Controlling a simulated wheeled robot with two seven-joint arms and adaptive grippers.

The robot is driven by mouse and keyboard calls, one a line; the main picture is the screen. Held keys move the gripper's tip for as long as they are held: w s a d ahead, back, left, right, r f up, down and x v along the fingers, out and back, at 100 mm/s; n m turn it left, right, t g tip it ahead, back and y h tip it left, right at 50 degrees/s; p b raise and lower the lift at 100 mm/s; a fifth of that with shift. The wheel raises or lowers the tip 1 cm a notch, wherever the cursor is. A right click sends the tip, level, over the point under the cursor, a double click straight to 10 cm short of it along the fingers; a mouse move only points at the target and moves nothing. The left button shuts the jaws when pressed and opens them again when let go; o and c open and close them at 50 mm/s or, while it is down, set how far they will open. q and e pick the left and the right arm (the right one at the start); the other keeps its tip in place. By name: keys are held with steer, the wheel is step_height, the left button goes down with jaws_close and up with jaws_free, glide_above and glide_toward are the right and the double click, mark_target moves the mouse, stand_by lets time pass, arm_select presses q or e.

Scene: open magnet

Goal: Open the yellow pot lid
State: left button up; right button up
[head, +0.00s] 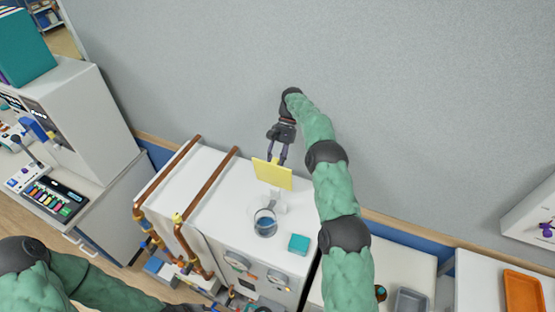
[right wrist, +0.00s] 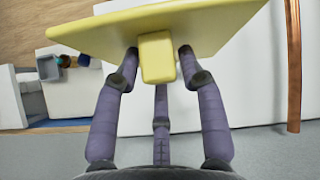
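The yellow lid (head: 272,173), a flat square plate, is tilted above the back of the white cabinet top. My right gripper (head: 278,153) is at its far side. In the right wrist view, the fingers of this gripper (right wrist: 159,65) close around the block-shaped yellow knob (right wrist: 157,58) under the lid plate (right wrist: 190,28). A small white block (head: 278,199) is just below the lid; I cannot tell whether they touch. No yellow pot body shows.
A glass beaker with blue liquid (head: 265,222) and a teal box (head: 299,244) stand on the white cabinet (head: 217,196). Copper pipes (head: 212,190) run along its left. The grey wall (head: 200,70) is behind. An orange tray (head: 524,290) lies at the far right.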

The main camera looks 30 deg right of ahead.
steer(key=shift+w+d+r, duration=0.1)
steer(key=shift+w+r, duration=0.1)
steer(key=shift+w, duration=0.05)
steer(key=shift+s+r, duration=0.2)
